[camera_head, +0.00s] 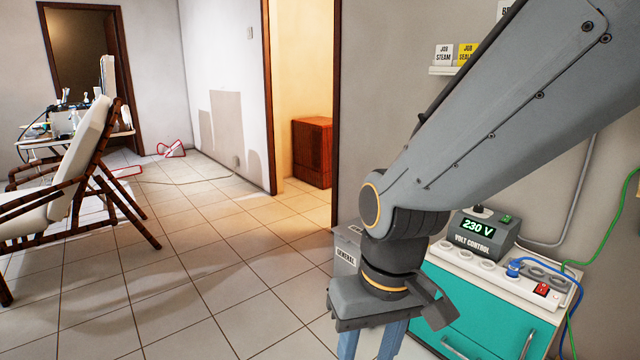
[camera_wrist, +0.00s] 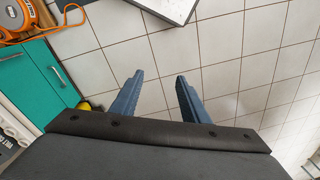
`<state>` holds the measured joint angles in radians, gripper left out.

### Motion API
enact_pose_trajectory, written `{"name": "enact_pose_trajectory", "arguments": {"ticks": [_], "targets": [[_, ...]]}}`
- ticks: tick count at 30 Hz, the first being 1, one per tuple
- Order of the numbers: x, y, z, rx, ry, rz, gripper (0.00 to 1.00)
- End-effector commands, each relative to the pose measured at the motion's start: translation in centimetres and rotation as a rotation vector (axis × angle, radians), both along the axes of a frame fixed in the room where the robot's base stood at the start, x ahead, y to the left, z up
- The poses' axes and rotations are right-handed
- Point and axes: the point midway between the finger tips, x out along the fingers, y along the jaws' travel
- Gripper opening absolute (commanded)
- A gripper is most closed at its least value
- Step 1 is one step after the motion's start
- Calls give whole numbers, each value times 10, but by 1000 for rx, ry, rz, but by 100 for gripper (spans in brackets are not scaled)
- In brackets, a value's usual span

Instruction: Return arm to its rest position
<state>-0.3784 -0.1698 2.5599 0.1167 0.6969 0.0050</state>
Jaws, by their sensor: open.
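My gripper (camera_head: 372,341) points down in the head view, in front of the teal cabinet and near the grey box marked GENERAL; its fingertips run off the bottom edge. My arm reaches in from the upper right and is bent at the wrist joint.
The teal cabinet (camera_head: 480,315) carries a volt control box (camera_head: 485,236) reading 230 V and a blue-plugged power strip. A grey GENERAL box (camera_head: 345,254) stands beside it. A reclined chair (camera_head: 85,165) is at left. Tiled floor (camera_head: 215,275) between is clear.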

Motion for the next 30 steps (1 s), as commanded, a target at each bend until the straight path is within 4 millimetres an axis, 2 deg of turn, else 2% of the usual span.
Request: {"name": "enact_pose_trajectory", "arguments": {"ticks": [1,18,24,30], "targets": [[-2,-8,18,-6,3,-23,41],[-13,-95,119,-64,28,-222,41],[-20,-118,143,-76,36,-274,41],[-23,-126,150,-82,40,-293,41]]}}
